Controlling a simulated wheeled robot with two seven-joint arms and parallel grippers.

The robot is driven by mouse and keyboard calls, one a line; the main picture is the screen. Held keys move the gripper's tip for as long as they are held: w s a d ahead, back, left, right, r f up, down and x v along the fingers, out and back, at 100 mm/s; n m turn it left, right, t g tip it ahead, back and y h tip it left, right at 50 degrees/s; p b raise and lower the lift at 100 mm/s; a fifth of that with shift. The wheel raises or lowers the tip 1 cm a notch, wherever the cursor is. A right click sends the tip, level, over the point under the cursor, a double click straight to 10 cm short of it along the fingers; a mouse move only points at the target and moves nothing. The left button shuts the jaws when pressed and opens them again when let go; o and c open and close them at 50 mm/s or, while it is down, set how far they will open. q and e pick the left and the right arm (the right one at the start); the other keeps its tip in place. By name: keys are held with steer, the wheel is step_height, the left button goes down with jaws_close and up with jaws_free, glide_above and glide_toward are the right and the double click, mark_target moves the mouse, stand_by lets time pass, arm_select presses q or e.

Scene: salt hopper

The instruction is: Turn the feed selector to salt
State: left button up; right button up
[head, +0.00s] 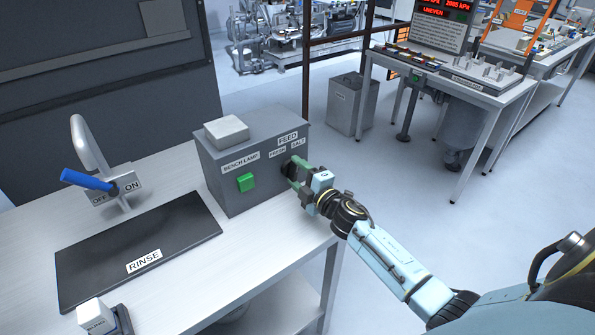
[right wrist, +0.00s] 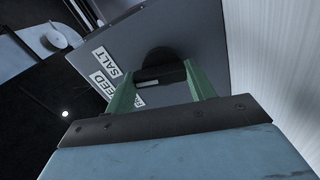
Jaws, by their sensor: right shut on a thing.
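The feed selector, a black knob (right wrist: 158,60), sits on the front of a grey control box (head: 232,172). Above it in the head view are a FEED label (head: 287,139) and smaller FRESH (head: 277,154) and SALT (head: 298,144) labels. My right gripper (head: 293,172) is at the box face with its green fingers on either side of the knob, shut on it. In the right wrist view the gripper (right wrist: 158,75) has the knob's dark bar between its fingertips, and the SALT label (right wrist: 119,63) is beside it. I cannot tell where the knob points. My left gripper is not in view.
A green switch (head: 246,182) under a BENCH LAMP label is left of the knob. A faucet (head: 88,145) with a blue lever (head: 87,179) and a black RINSE mat (head: 130,250) are further left. The bench (head: 270,245) is clear before the box.

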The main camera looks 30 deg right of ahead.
steer(key=m+p, duration=0.1)
steer(key=m, duration=0.3)
steer(key=shift+m+p, duration=0.3)
steer(key=shift+p, duration=0.05)
stand_by(0.4)
steer(key=o, duration=1)
steer(key=s, duration=0.9)
steer(key=s+d, duration=0.1)
steer(key=s, duration=0.3)
steer(key=shift+s+d, duration=0.1)
steer(key=shift+s, duration=0.1)
